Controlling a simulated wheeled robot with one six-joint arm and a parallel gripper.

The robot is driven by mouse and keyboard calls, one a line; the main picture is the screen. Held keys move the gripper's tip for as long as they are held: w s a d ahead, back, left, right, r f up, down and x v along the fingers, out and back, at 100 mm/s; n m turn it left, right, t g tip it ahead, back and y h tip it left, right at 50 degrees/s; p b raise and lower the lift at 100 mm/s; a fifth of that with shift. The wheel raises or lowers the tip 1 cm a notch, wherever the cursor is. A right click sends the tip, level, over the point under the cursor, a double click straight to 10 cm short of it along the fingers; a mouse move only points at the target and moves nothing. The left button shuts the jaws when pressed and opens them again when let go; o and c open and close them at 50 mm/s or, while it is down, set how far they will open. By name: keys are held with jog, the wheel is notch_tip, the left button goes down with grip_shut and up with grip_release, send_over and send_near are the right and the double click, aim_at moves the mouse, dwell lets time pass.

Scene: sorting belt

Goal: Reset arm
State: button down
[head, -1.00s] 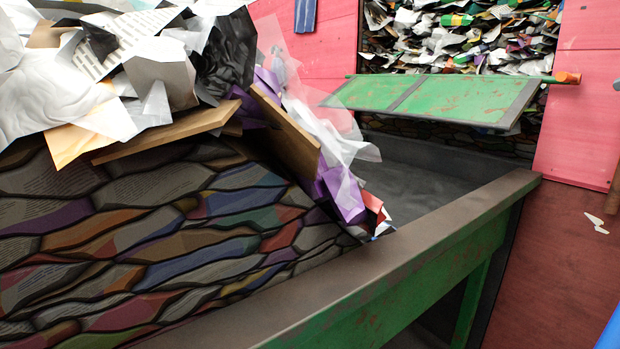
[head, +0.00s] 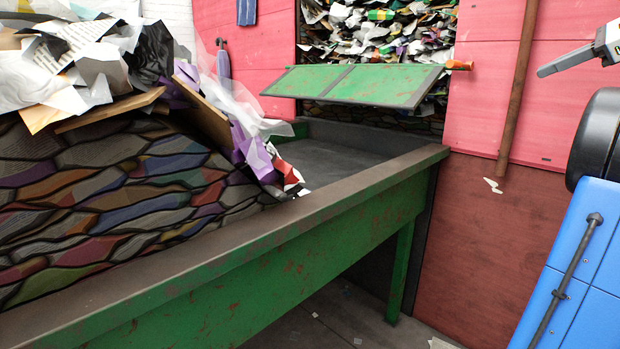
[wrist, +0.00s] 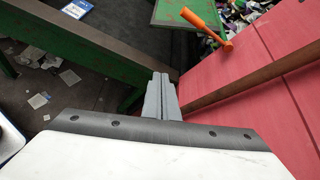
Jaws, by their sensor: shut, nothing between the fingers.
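My gripper (head: 542,72) is at the upper right edge of the head view, in front of the pink wall, with only part of it in frame. In the wrist view my gripper (wrist: 160,76) has its two grey fingers together, with nothing between them. It is apart from the sorting belt's green frame (head: 340,235). The arm behind it is mostly out of frame.
A heap of paper and card (head: 85,75) lies on the belt at left. A green flap (head: 355,84) with an orange handle (head: 460,65) hangs over the dark trough. A brown pole (head: 517,90) stands against the pink wall (head: 490,60). Paper scraps litter the floor (head: 345,315).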

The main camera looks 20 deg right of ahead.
jog(key=w+a+f+n+g, duration=0.1)
jog(key=w+a+f+n, duration=0.2)
jog(key=a, duration=0.5)
jog(key=w+a+f+n+g, duration=0.1)
jog(key=w+a+f, duration=0.2)
jog(key=a+f, duration=0.35)
jog(key=s+a+f+n+g, duration=0.1)
jog(key=s+a+f+n, duration=0.15)
jog(key=a+f, duration=0.4)
jog(key=s+a+f+n+g, duration=0.1)
jog(key=a+f+n+g, duration=0.2)
jog(key=a, duration=0.7)
jog(key=s+a+f+n+h, duration=0.1)
jog(key=s+a+f+n, duration=0.4)
jog(key=f, duration=0.5)
jog(key=s+a+f+n+h, duration=0.1)
jog(key=s+a+f+n, duration=0.4)
jog(key=s+f, duration=0.3)
jog(key=s+a+f+n+h, duration=0.1)
jog(key=s+a+f+n, duration=0.5)
jog(key=f, duration=0.6)
jog(key=shift+s+n+g+h, duration=0.3)
jog(key=shift+s+n+g, duration=0.1)
jog(key=shift+s+n, duration=0.3)
jog(key=shift+a, duration=0.1)
